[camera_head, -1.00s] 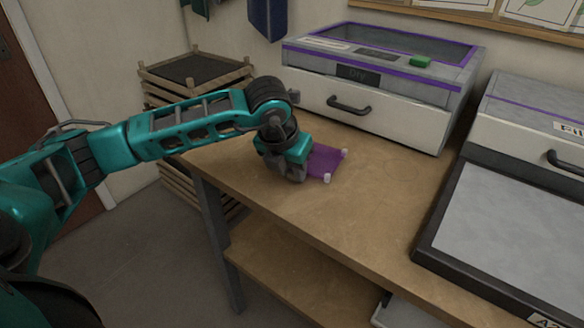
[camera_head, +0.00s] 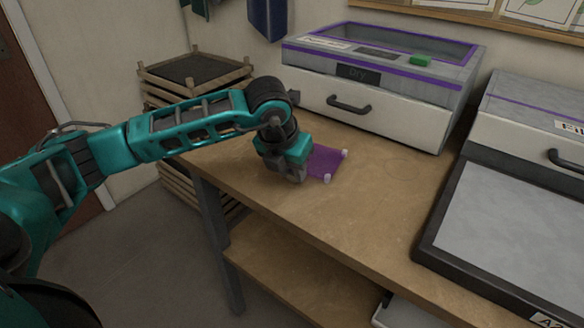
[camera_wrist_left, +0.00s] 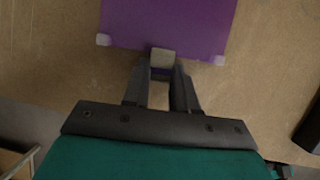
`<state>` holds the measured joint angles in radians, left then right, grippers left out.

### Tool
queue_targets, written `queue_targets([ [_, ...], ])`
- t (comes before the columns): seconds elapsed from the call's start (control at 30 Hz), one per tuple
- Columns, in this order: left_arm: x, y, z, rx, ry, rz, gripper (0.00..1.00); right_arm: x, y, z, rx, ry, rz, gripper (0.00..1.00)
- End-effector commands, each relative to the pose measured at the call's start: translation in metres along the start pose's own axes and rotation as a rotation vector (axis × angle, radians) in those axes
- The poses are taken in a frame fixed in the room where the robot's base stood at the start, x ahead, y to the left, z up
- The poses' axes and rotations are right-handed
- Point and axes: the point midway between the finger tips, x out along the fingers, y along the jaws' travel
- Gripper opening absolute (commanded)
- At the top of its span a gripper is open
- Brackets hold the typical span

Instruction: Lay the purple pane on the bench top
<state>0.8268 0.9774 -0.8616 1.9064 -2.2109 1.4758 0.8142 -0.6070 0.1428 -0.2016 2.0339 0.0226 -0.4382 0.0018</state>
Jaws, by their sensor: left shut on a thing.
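The purple pane (camera_head: 323,162) is a flat purple sheet with small whitish corner pieces, low over the wooden bench top (camera_head: 385,205) in the head view. I cannot tell whether it touches the wood. It also shows at the top of the left wrist view (camera_wrist_left: 168,25). My left gripper (camera_head: 300,172) is at the pane's left side in the head view, and its arm hides part of the pane. In the left wrist view its fingers (camera_wrist_left: 162,72) are shut on a pale tab at the pane's near edge. My right gripper is not in view.
A dark-framed grey panel (camera_head: 515,235) lies at the right. Stacked wooden racks (camera_head: 195,72) stand left of the bench. The bench between is clear.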

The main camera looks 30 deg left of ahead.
Motion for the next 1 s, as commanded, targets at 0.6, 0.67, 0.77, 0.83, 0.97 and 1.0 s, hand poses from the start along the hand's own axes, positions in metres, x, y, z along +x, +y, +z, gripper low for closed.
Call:
queue_targets([
  [0.6,0.001,0.000,-0.001,0.000,0.002,0.000,0.57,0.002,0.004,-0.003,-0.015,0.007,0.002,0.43],
  [0.67,0.001,0.000,-0.001,0.000,0.001,0.000,0.57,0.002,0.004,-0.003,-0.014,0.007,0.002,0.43],
  [0.77,0.001,0.000,-0.001,0.000,0.001,0.000,0.57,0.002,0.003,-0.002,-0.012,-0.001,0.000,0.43],
  [0.83,0.001,0.000,-0.001,0.000,0.001,0.000,0.57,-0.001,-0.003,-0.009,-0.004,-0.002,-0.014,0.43],
  [0.97,-0.030,0.000,0.001,0.001,-0.003,0.001,0.57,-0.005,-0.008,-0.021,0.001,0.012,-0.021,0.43],
  [1.0,-0.040,0.000,0.002,0.001,-0.005,0.000,0.57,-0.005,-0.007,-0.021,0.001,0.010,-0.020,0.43],
])
